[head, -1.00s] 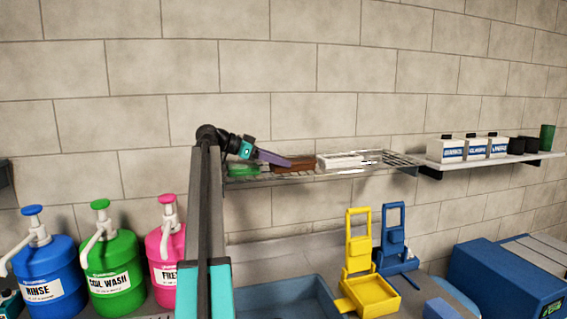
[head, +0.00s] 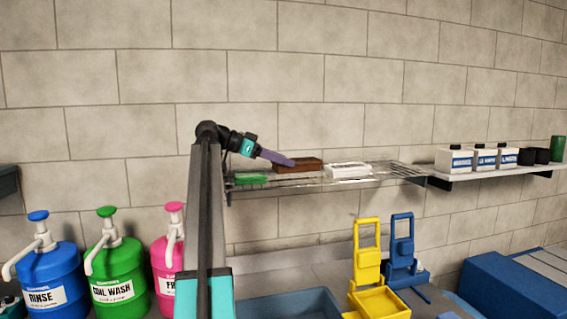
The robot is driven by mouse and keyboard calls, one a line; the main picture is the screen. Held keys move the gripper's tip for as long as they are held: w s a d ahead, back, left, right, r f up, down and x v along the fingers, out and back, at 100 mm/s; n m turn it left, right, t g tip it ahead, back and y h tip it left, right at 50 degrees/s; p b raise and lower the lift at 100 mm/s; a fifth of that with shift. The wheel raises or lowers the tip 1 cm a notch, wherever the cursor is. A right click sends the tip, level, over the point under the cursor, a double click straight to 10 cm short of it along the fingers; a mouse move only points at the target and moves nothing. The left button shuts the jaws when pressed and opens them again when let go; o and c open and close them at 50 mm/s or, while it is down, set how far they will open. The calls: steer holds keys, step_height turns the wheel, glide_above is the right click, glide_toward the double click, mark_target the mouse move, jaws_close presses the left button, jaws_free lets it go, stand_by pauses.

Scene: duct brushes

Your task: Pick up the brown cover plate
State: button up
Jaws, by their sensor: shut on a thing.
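The brown cover plate (head: 303,163) is a flat brown block above the wire shelf (head: 338,183), between a green item and a white item. My gripper (head: 284,161), with purple fingers, reaches it from the left and is shut on its left end. The fingertips partly hide that end. The plate looks slightly raised off the shelf, but the gap is hard to make out.
A green item (head: 250,179) lies left on the shelf and a white block (head: 347,169) lies right. White bottles (head: 455,160) stand on the right shelf. Pump jugs (head: 115,275), a blue basin (head: 285,306) and yellow and blue holders (head: 370,268) are below.

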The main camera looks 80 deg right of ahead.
steer(key=w+a+r+b, duration=0.1)
steer(key=w+a+b, duration=0.1)
steer(key=a, duration=1)
steer(key=shift+w+a+r+b, duration=0.15)
steer(key=shift+w+a+b, duration=0.15)
steer(key=shift+b, duration=0.25)
steer(key=shift+d+r, duration=0.1)
steer(key=shift+r, duration=0.05)
